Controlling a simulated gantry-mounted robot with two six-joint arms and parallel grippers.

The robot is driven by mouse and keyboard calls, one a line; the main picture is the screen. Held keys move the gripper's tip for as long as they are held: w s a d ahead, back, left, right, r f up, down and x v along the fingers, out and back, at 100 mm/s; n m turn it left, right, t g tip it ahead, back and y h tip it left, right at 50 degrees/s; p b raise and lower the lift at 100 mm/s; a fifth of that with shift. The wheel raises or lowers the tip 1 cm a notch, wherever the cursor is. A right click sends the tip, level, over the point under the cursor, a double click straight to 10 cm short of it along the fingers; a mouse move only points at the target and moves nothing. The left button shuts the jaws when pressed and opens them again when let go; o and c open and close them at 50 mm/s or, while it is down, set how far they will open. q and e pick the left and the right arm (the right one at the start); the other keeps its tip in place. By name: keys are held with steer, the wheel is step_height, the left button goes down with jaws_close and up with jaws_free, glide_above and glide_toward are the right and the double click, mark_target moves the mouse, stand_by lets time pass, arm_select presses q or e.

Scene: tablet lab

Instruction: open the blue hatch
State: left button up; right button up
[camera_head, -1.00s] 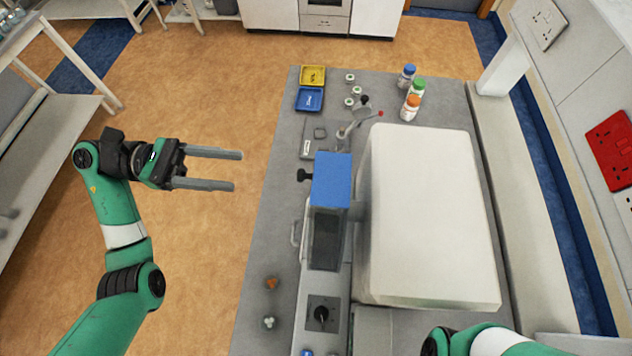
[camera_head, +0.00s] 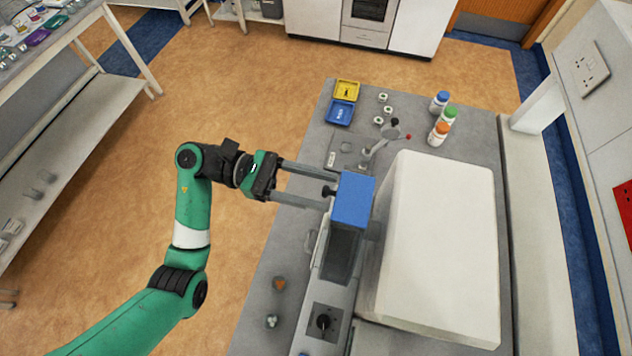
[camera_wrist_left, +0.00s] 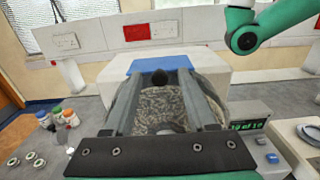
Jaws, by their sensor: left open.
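The blue hatch (camera_head: 353,200) is on top of the grey machine, with a black knob (camera_head: 328,191) on its left side. My left gripper (camera_head: 333,193) is open, its two fingers reaching to the hatch from the left with the knob between them. In the left wrist view the dark knob (camera_wrist_left: 160,79) also sits between the open fingers (camera_wrist_left: 160,92), in front of the blue hatch (camera_wrist_left: 146,66). I cannot tell whether either finger touches the knob. The hatch looks closed. My right gripper is out of view; only part of the right arm shows in the left wrist view.
A large white housing (camera_head: 440,240) stands right of the hatch. Yellow (camera_head: 347,90) and blue (camera_head: 340,113) trays lie at the bench's far left. Capped bottles (camera_head: 439,134) stand at the back. Floor left of the bench is open.

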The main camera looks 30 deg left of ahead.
arm_select(q)
jaws_close()
stand_by(1.4)
